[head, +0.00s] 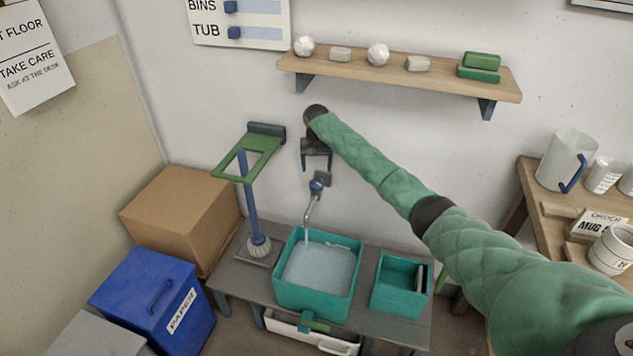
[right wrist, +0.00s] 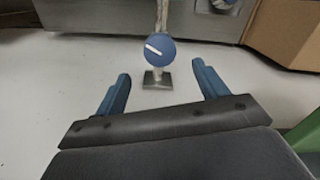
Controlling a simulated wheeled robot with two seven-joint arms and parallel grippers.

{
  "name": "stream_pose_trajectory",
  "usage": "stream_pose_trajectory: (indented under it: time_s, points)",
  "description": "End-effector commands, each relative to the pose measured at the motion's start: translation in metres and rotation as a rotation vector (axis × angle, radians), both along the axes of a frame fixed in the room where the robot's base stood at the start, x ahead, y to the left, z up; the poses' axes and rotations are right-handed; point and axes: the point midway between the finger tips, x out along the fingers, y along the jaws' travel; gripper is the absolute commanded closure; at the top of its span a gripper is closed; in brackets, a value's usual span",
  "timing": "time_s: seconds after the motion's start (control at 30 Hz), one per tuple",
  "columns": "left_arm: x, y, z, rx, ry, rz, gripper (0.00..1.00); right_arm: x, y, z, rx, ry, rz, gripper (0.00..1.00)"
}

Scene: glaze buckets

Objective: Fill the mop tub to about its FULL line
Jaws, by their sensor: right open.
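The teal mop tub (head: 308,299) stands on a grey bench. Water (head: 320,266) covers its inside, with the surface somewhat below the rim. I cannot make out a FULL line. A metal tap (head: 310,209) hangs over its back left, and a thin pale stream runs from the spout into the tub. The tap's round blue knob (head: 317,186) shows close up in the right wrist view (right wrist: 158,49), with a slanted white mark. My right gripper (head: 317,166) is open and empty just above the knob, apart from it. My left gripper is out of view.
A smaller teal bin (head: 399,301) stands right of the tub. Left are a mop stand (head: 249,205), a green bracket (head: 250,155), a cardboard box (head: 178,218) and a blue paper bin (head: 143,305). A wooden shelf (head: 400,75) is above, and a mug table (head: 535,190) stands right.

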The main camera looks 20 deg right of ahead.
Motion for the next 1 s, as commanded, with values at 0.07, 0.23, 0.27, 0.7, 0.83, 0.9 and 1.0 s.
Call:
stream_pose_trajectory:
  time_s: [0.07, 0.23, 0.27, 0.7, 0.83, 0.9, 1.0]
  points:
    - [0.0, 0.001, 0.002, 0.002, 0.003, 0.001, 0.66, 0.0, 0.0, -0.007, 0.0, 0.002, -0.001, 0.28]
    - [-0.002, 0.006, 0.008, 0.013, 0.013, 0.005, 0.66, -0.001, 0.0, -0.03, 0.0, 0.003, -0.001, 0.28]
    - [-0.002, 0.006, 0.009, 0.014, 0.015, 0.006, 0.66, -0.001, 0.0, -0.034, 0.0, 0.004, -0.001, 0.28]
    - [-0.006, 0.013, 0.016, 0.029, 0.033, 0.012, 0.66, -0.001, 0.0, -0.076, 0.0, 0.002, 0.001, 0.28]
    - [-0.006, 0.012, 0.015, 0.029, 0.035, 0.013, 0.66, -0.001, 0.0, -0.077, 0.0, 0.001, 0.001, 0.28]
    - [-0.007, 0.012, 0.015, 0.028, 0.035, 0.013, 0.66, -0.001, 0.0, -0.077, 0.0, 0.001, 0.001, 0.28]
    - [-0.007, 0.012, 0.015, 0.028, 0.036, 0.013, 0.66, -0.001, 0.0, -0.076, 0.0, 0.001, 0.001, 0.38]
